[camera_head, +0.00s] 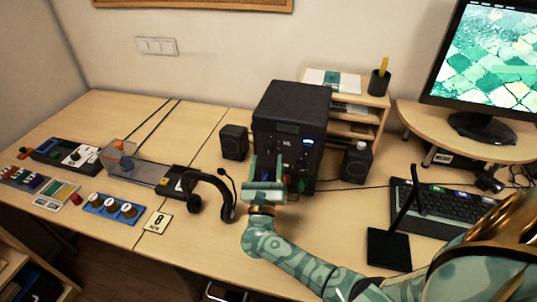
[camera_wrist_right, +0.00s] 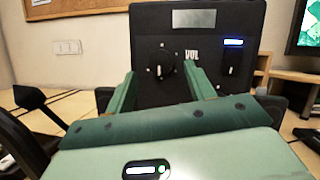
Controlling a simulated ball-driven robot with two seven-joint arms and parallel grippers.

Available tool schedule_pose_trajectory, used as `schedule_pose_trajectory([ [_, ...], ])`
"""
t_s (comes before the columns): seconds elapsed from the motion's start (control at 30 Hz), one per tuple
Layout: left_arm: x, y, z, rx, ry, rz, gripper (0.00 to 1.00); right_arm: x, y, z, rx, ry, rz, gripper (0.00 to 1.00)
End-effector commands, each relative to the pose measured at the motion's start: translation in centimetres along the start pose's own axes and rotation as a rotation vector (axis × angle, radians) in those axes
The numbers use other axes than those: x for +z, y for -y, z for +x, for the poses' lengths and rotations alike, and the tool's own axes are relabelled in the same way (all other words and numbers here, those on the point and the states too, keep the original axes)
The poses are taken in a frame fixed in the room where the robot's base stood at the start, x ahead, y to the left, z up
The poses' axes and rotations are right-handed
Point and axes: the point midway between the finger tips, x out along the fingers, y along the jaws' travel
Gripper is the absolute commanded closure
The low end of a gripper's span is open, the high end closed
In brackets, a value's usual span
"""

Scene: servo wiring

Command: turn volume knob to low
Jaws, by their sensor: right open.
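The black box (camera_head: 290,103) stands upright on the desk, with a small display and a VOL label on its front. In the right wrist view its round black volume knob (camera_wrist_right: 160,57) is left of the VOL label, with small marks around it. My right gripper (camera_head: 266,162) is open in front of the box. In the right wrist view its green fingers (camera_wrist_right: 159,72) reach up on either side of the knob's lower part. I cannot tell whether they touch it. My left gripper is not in view.
A blue-lit switch (camera_wrist_right: 232,58) is right of the knob. Small speakers (camera_head: 234,142) (camera_head: 356,162) flank the box. A keyboard (camera_head: 440,205) and a monitor (camera_head: 490,60) are at the right.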

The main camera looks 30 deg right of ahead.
Motion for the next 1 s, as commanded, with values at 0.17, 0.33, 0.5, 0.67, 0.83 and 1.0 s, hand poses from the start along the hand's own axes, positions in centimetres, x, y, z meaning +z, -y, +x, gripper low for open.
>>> schedule_pose_trajectory([
  [0.17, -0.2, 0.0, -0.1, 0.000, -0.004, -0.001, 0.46, 0.0, 0.0, 2.2, 0.000, 0.001, -0.001, 0.46],
  [0.33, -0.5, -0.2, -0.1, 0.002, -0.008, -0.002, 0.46, -0.1, 0.0, 2.9, 0.001, 0.000, -0.002, 0.46],
  [0.5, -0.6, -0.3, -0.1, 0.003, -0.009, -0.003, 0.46, -0.1, 0.0, 2.9, 0.001, 0.000, -0.002, 0.46],
  [0.67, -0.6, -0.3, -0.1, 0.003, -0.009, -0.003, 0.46, -0.1, 0.0, 2.8, 0.001, 0.000, -0.002, 0.82],
  [0.83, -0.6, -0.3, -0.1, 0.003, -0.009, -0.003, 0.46, 0.0, 0.0, 2.8, 0.002, 0.000, -0.002, 0.91],
  [1.0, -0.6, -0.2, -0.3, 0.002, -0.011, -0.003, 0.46, 0.1, 0.0, 2.8, 0.010, -0.001, -0.021, 0.90],
])
